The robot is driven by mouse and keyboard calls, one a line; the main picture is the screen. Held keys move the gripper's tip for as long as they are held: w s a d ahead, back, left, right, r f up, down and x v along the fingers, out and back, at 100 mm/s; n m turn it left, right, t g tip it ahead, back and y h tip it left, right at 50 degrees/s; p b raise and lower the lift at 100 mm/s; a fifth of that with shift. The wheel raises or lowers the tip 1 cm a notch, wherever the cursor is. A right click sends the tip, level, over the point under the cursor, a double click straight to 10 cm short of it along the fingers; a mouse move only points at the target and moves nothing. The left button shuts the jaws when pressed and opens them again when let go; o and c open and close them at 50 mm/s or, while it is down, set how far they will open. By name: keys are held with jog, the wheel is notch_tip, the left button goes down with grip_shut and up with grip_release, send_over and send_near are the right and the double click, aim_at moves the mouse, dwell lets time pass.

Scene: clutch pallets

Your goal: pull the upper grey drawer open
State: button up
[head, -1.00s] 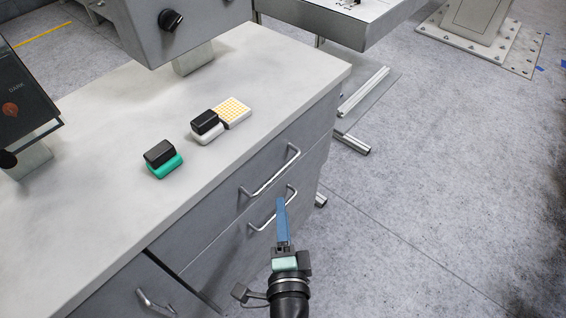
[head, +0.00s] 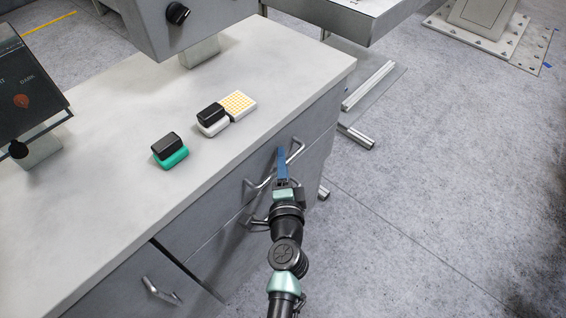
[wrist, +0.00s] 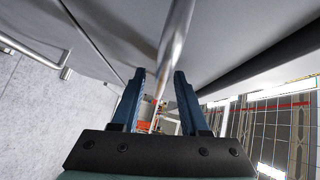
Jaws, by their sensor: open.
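The upper grey drawer (head: 205,212) is in the cabinet under the light worktop, and its front looks flush with the cabinet. Its silver bar handle (head: 262,183) runs along the front. My gripper (head: 282,152) is at this handle in the head view and hides the middle of it. In the wrist view the two blue fingers (wrist: 159,75) are open, and the metal handle bar (wrist: 176,45) runs between them. I cannot tell whether either finger touches the bar. A lower drawer handle (head: 252,222) is partly hidden behind my arm.
On the worktop (head: 120,120) sit a green-and-black block (head: 170,152), a white-and-black block (head: 211,120) and a yellow-dotted white block (head: 239,104). Another handle (head: 160,291) is at lower left.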

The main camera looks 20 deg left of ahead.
jog(key=shift+c, duration=0.2)
grip_shut()
dwell(1.1)
